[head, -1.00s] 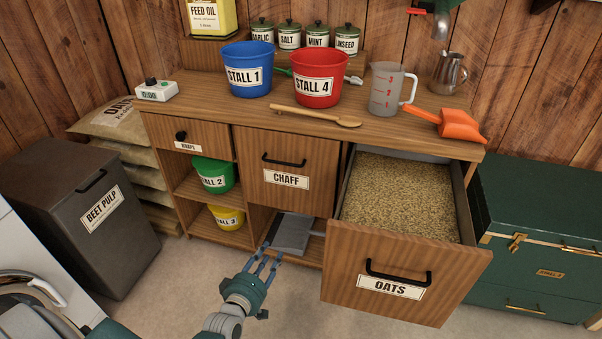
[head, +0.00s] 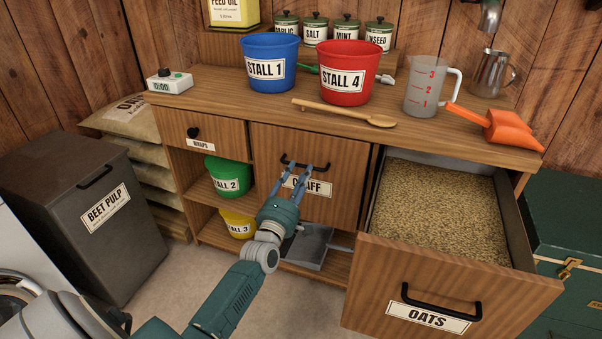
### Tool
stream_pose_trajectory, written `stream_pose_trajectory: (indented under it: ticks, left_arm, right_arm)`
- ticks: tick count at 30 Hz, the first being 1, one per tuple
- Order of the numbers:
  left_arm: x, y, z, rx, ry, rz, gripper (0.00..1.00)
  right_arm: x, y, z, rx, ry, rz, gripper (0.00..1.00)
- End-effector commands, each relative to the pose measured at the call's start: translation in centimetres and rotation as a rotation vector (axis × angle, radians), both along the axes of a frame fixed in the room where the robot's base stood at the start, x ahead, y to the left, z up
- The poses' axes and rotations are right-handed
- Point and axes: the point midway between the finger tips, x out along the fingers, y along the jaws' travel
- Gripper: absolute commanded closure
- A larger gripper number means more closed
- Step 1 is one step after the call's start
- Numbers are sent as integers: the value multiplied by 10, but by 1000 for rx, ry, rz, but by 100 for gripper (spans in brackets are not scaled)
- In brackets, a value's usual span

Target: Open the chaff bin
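The chaff bin (head: 340,150) is a wooden-fronted drawer in the middle of the cabinet, flush with the cabinet face. Its black bar handle (head: 291,161) is near the top of the front, above a CHAFF label (head: 319,188) that is partly covered. My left gripper (head: 299,172) is in front of the bin with its fingers spread apart, the tips at or just below the handle. I cannot tell whether they touch it. My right gripper is out of view.
The oats bin (head: 381,276) is pulled far out on the right, full of grain, beside the chaff bin. A grey scoop (head: 312,243) lies on the shelf below. A wooden spoon (head: 345,113) and buckets stand on the counter. A beet pulp bin (head: 137,250) is at left.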

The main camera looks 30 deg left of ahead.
Motion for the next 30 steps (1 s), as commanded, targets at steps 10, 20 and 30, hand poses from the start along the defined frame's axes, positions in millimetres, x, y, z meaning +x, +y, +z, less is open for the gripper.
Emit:
stream_pose_trajectory:
  ticks: [10,20,30]
  left_arm:
    - [16,4,3,2,1,0,65]
    - [15,4,3,2,1,0,100]
    - [15,4,2,1,2,0,100]
  right_arm:
    - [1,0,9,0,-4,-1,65]
    - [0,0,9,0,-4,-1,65]
    - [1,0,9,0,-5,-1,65]
